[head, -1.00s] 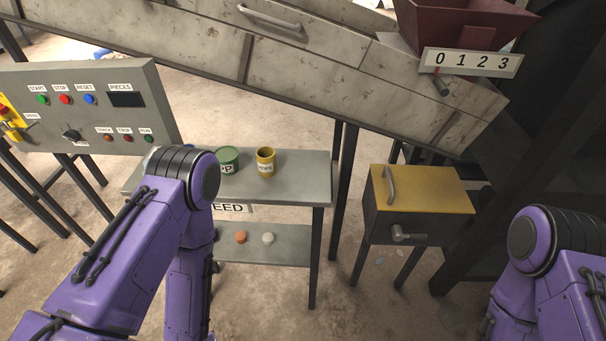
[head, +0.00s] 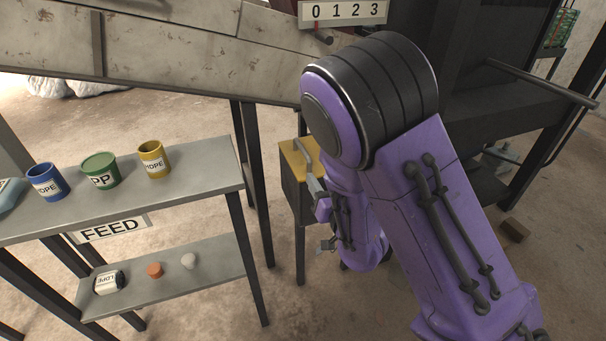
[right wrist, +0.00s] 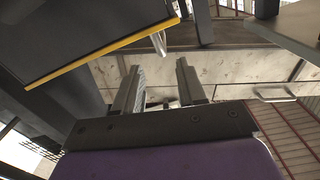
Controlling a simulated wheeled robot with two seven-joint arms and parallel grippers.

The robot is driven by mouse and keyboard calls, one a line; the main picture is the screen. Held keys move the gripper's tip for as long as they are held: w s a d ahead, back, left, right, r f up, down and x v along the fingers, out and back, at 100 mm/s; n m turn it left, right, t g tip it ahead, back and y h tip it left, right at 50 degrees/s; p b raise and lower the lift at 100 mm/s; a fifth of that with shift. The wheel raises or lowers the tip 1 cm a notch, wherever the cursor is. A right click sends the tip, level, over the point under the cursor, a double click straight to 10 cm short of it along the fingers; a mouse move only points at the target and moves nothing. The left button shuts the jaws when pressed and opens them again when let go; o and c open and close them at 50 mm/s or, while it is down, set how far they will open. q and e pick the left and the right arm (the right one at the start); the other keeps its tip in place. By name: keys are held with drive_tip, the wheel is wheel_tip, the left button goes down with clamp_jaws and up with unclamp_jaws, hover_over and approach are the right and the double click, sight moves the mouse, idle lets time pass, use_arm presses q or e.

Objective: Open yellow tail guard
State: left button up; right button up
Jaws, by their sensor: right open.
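The yellow tail guard appears to be the yellow-topped cover (head: 293,162) with a grey bar handle (head: 301,150) on a dark box beneath the chute's lower end. It looks shut; my right arm hides its right part. In the right wrist view a yellow edge (right wrist: 105,54) borders a dark panel, and a pale handle (right wrist: 159,43) sticks out beside it. My right gripper (right wrist: 160,72) is open and empty, its fingertips just short of that handle. In the head view the right gripper (head: 317,190) is partly hidden, close to the box's front. My left gripper is out of view.
A feed table (head: 215,182) stands left of the box, holding blue (head: 46,185), green (head: 101,172) and yellow (head: 154,162) cups. Its lower shelf (head: 215,258) holds small pieces. Dark legs (head: 256,185) stand between table and box. The chute (head: 200,45) slopes above.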

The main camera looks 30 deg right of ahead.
sight(310, 161)
drive_tip(key=x, duration=1)
drive_tip(key=shift+w+r, duration=0.35)
drive_tip(key=shift+r, duration=0.05)
clamp_jaws()
